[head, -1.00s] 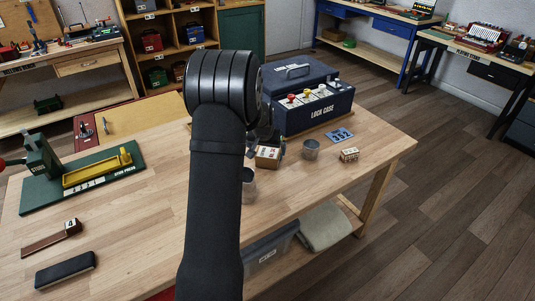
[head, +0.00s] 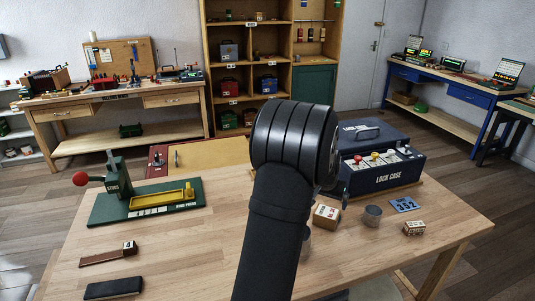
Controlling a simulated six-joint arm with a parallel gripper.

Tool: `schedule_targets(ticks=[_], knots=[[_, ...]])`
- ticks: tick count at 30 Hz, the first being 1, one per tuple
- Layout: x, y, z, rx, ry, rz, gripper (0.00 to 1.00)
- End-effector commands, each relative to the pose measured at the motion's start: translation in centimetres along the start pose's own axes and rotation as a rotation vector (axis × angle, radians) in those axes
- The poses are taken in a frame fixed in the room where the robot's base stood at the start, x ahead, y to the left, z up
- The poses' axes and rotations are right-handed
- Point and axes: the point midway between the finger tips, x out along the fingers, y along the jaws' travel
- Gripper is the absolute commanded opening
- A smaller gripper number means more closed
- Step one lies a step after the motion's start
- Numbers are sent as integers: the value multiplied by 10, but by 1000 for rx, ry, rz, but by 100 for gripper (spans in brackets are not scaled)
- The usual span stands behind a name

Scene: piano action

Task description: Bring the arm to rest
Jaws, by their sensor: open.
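My arm (head: 275,225) rises from the bottom of the head view, and its thick black joint (head: 290,140) stands over the middle of the wooden table (head: 230,255). Only a small dark part of my gripper (head: 338,187) shows at the right of that joint, in front of the lock case (head: 388,178). The fingertips are mostly hidden behind my arm. I see nothing held. A small wooden box (head: 326,217) stands on the table just below that part.
A grey cup (head: 372,215), a blue numbered card (head: 405,204) and a small wooden block (head: 413,229) lie at the right. A green press (head: 145,203), a brown piece (head: 108,255) and a black bar (head: 113,289) are at the left. The front middle is clear.

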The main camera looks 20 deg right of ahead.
Motion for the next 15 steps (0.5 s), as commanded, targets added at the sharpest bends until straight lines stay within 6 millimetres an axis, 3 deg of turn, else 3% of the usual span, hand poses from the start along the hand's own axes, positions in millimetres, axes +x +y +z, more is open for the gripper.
schedule_targets(ticks=[15], knots=[[87, 0, 1, 0, -3, 1, 100]])
